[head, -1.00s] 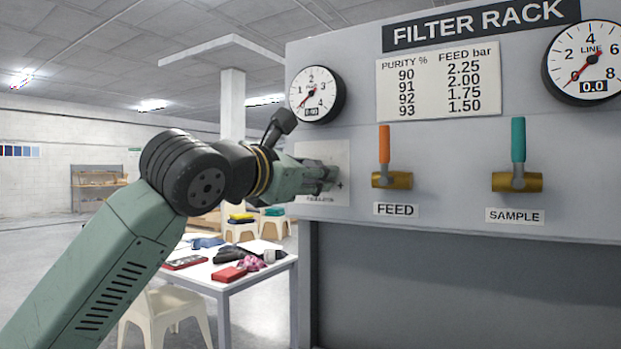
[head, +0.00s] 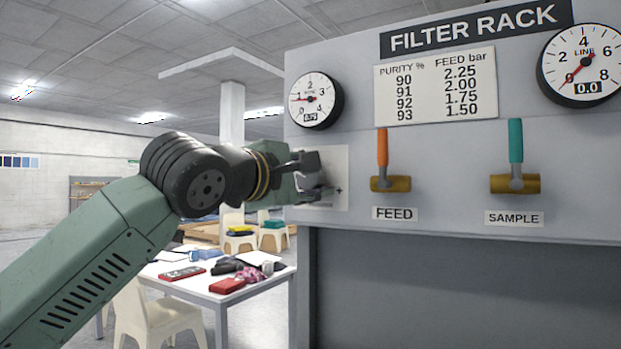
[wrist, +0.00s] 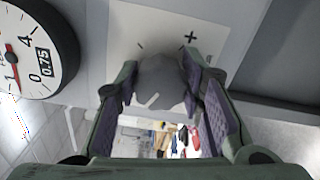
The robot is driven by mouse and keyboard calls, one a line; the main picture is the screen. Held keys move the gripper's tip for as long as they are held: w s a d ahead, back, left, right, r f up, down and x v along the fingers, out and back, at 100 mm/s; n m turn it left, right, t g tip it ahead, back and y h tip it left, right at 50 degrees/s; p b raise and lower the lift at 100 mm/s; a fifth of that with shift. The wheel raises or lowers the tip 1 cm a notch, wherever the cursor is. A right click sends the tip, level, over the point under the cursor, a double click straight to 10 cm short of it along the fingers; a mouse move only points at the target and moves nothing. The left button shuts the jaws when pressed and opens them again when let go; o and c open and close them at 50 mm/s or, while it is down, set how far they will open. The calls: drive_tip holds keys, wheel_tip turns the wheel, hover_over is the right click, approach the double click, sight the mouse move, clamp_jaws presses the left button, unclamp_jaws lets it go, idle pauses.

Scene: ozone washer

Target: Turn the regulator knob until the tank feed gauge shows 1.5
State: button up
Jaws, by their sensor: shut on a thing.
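The tank feed gauge (head: 311,99) is a white dial with a black rim, at the upper left of the rack. Its red needle points left, near 1, and its small window reads 0.75, clearest in the wrist view (wrist: 30,52). The regulator knob (wrist: 160,82) is a dark grey round knob on a pale plate (wrist: 215,22) with a plus and a minus mark. My gripper (wrist: 161,76) has its fingers on either side of the knob, shut on it. In the head view my gripper (head: 325,190) covers most of the knob.
Right of the plate are the orange FEED valve handle (head: 383,147) and the teal SAMPLE handle (head: 515,140), both upright. The LINE gauge (head: 583,65) reads 0.0. A chart (head: 436,84) pairs purity 93 with 1.50 bar. A cluttered white table (head: 215,288) stands left of the rack.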

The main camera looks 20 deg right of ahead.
drive_tip(key=shift+m, duration=1)
drive_tip(key=o, duration=1.2)
drive_tip(key=v, duration=1.2)
drive_tip(key=shift+s, duration=0.1)
